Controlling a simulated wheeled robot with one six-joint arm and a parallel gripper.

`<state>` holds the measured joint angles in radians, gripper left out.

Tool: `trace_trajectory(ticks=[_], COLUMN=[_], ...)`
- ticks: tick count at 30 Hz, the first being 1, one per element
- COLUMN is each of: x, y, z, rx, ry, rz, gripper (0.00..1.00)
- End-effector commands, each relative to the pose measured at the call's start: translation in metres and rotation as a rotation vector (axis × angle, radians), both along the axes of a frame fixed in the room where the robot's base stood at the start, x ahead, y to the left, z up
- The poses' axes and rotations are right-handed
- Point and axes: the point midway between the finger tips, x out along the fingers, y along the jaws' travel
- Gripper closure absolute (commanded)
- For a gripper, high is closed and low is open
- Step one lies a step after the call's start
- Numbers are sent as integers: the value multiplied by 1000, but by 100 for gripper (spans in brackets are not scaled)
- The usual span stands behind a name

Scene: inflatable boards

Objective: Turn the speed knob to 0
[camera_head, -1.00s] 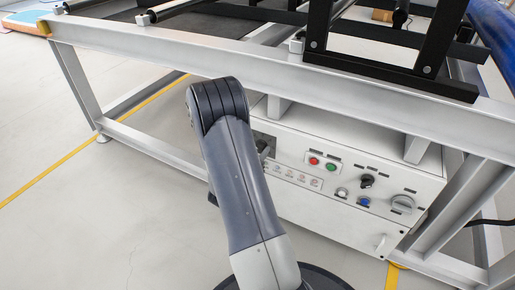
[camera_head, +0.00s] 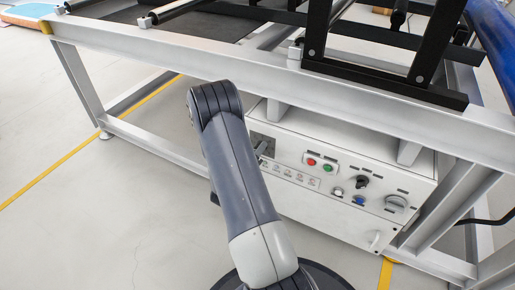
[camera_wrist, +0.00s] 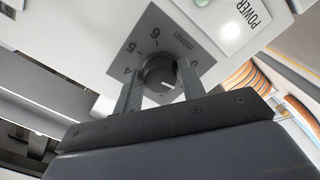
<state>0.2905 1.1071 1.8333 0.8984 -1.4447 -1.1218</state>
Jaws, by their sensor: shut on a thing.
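The speed knob (camera_wrist: 157,68) is a dark round knob on a grey dial plate (camera_wrist: 150,33) in the wrist view. A short white mark on the knob points toward the lower right of the picture, at the right finger. My gripper (camera_wrist: 160,76) has one finger on each side of the knob and is shut on it. In the head view the grey dial plate (camera_head: 258,138) shows at the control box's left end; my arm hides much of that area.
The white control box (camera_head: 325,226) carries red (camera_head: 311,162) and green (camera_head: 328,169) buttons, a black switch (camera_head: 362,182) and a grey rotary handle (camera_head: 396,203). A light grey frame beam (camera_head: 200,67) runs above it. A POWER label (camera_wrist: 248,15) lies near the gripper.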

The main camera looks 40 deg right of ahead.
Motion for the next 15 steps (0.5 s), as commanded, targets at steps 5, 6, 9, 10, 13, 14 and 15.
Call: trace_trajectory(ticks=[5, 6, 9, 10, 13, 14, 15], x=[0, 0, -1, -1, 0, 0, 0], y=[0, 0, 1, 1, 0, 1, 0], z=[1, 1, 1, 1, 1, 1, 1], rx=[-61, -75, -109, -117, -147, -156, -166], ry=[156, 191, 271, 294, 365, 385, 409], rz=[1, 1, 1, 1, 2, 2, 2], gripper=[84, 84, 84, 84, 84, 84, 84])
